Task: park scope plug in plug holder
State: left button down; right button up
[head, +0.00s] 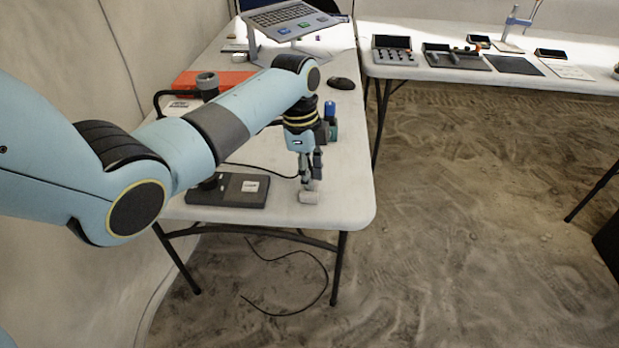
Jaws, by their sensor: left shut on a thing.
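My left gripper (311,181) points down over the front right part of the near white table. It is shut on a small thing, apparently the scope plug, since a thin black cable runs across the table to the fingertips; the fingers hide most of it. A small light grey cylinder (308,198) is right below the fingertips, near the table's front edge; I cannot tell whether it is the plug holder or touches the plug. The dark scope base (252,202) lies left of the gripper, and its upper part (207,80) shows behind my arm. My right gripper is not in view.
Another table (400,28) holds trays.

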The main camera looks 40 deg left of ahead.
pick_arm(q)
jog(key=shift+f, duration=0.55)
jog(key=c, duration=1.3)
grip_release()
jog(key=shift+f, duration=0.1)
jog(key=r, duration=0.4)
jog(key=a+r, duration=0.1)
jog(key=r, duration=0.3)
jog(key=r+p, duration=0.1)
jog(key=r, duration=0.3)
jog(key=shift+s+a+r, duration=0.1)
jog(key=shift+s+a, duration=0.05)
jog(key=shift+a, duration=0.05)
